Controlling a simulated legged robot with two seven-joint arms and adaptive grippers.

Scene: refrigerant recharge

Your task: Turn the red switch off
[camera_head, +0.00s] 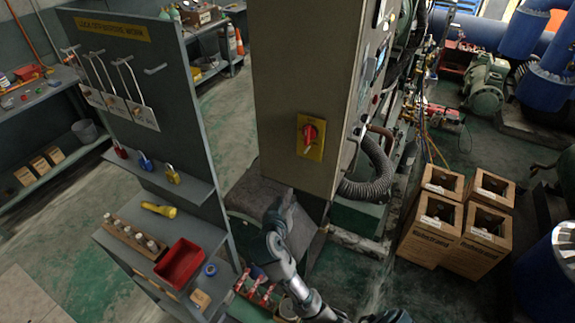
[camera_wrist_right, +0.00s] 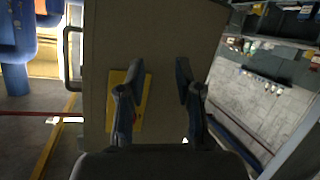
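The red switch (camera_head: 309,134) is a red rotary knob on a yellow plate (camera_head: 313,152), mounted on the face of the grey-beige cabinet (camera_head: 295,60). My right gripper (camera_head: 279,207) is below and slightly left of the switch in the head view, apart from it. In the right wrist view its two fingers (camera_wrist_right: 158,72) are spread with nothing between them. The cabinet face (camera_wrist_right: 158,35) lies behind them there, and the yellow plate (camera_wrist_right: 144,98) is partly covered by the left finger. My left gripper is not in view.
A grey lockout board (camera_head: 150,95) with padlocks, a yellow flashlight (camera_head: 159,210) and a red bin (camera_head: 180,263) stands left of the cabinet. A thick corrugated hose (camera_head: 372,175) hangs at the cabinet's right side. Cardboard boxes (camera_head: 432,235) stand farther right.

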